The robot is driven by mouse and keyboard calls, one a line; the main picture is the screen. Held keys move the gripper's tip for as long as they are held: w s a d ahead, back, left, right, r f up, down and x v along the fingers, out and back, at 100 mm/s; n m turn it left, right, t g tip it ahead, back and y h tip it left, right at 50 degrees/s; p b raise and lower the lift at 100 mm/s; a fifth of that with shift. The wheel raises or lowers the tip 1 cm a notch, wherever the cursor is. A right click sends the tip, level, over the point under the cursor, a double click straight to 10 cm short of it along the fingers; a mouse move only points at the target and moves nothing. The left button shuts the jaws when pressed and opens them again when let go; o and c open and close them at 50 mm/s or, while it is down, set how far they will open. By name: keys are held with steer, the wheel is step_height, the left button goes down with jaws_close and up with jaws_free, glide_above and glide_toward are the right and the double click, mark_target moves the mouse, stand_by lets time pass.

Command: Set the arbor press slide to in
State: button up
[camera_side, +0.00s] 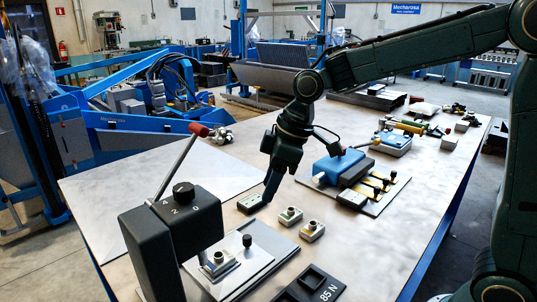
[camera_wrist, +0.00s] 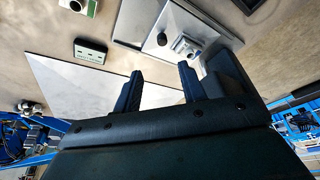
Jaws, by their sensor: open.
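The arbor press (camera_side: 178,240) stands at the front left of the table, a black body with a lever ending in a red knob (camera_side: 198,130). Its pale slide plate (camera_side: 258,262) lies at its foot, with an upright black knob (camera_side: 247,240) and a small metal-and-white part (camera_side: 218,259) on it. The plate (camera_wrist: 140,12), knob (camera_wrist: 162,39) and part (camera_wrist: 187,45) also show in the wrist view. My gripper (camera_side: 268,190) is open and empty, pointing down behind the slide and apart from the knob. It also shows in the wrist view (camera_wrist: 158,74).
A grey block with dark sockets (camera_side: 250,203) lies close under my gripper. Two small parts (camera_side: 290,215) (camera_side: 312,231) sit right of it. A black tray marked 85 N (camera_side: 310,284) lies in front; a blue-topped fixture (camera_side: 340,168) stands behind right. A bare pale sheet (camera_side: 150,190) lies left.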

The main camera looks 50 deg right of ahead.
mark_target(247, 236)
steer(key=shift+s+d+n, duration=0.1)
steer(key=shift+s+n, duration=0.2)
steer(key=shift+s, duration=0.05)
steer(key=shift+f, duration=0.1)
steer(key=x, duration=1.3)
steer(key=shift+w+a+f, duration=0.2)
steer(key=shift+w+a, duration=0.15)
jaws_close()
